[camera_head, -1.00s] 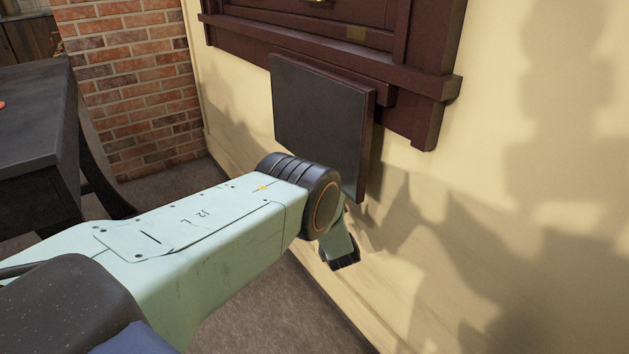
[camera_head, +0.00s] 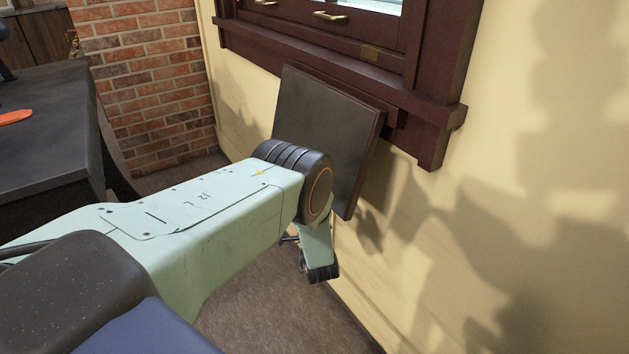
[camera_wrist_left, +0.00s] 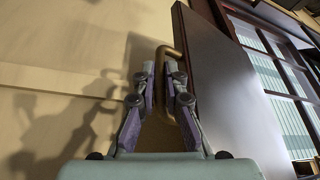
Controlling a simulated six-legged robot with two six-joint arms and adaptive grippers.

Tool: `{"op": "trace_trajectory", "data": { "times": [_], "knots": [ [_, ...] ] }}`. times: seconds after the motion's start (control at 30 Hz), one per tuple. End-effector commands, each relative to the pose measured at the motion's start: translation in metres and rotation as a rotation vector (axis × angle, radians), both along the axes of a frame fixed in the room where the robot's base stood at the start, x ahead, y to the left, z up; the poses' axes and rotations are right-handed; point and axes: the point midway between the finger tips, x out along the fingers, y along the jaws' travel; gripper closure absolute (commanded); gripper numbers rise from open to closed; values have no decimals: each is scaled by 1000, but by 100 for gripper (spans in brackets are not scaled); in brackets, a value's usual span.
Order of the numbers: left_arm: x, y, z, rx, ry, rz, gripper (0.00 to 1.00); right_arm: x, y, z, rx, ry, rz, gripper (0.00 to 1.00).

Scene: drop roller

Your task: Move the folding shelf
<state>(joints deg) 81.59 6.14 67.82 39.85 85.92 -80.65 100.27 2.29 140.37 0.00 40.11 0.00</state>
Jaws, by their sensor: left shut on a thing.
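The folding shelf (camera_head: 330,125) is a dark square panel with a brown edge, hanging below the window sill. Its lower edge is swung out from the wall, so it stands tilted. In the left wrist view the panel (camera_wrist_left: 222,70) is close on the right, with a curved brass handle (camera_wrist_left: 166,52) beside it. My left gripper (camera_wrist_left: 165,78) is shut on this handle. In the head view my left arm's elbow covers the panel's lower left corner, and the fingertips cannot be made out. My right gripper is not in view.
The dark red window frame and sill (camera_head: 440,112) are directly above the shelf. The cream wall (camera_head: 545,190) is behind it. A dark table (camera_head: 45,130) with an orange object (camera_head: 15,117) stands at the left, before a brick wall (camera_head: 150,85). The floor (camera_head: 270,310) below is clear.

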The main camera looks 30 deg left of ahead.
Motion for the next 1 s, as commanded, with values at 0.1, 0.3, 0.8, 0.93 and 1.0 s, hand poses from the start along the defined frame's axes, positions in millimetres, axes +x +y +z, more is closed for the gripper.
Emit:
{"op": "trace_trajectory", "data": {
  "times": [0.1,0.3,0.8,0.93,1.0],
  "knots": [
    [-18,8,11,25,69,7,100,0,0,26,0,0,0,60],
    [-42,17,25,67,171,7,100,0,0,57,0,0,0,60],
    [-97,41,70,168,415,7,100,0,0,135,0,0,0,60],
    [-110,46,84,193,477,6,100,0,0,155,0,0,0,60],
    [-117,49,92,207,511,6,100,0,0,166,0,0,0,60]
  ]
}}
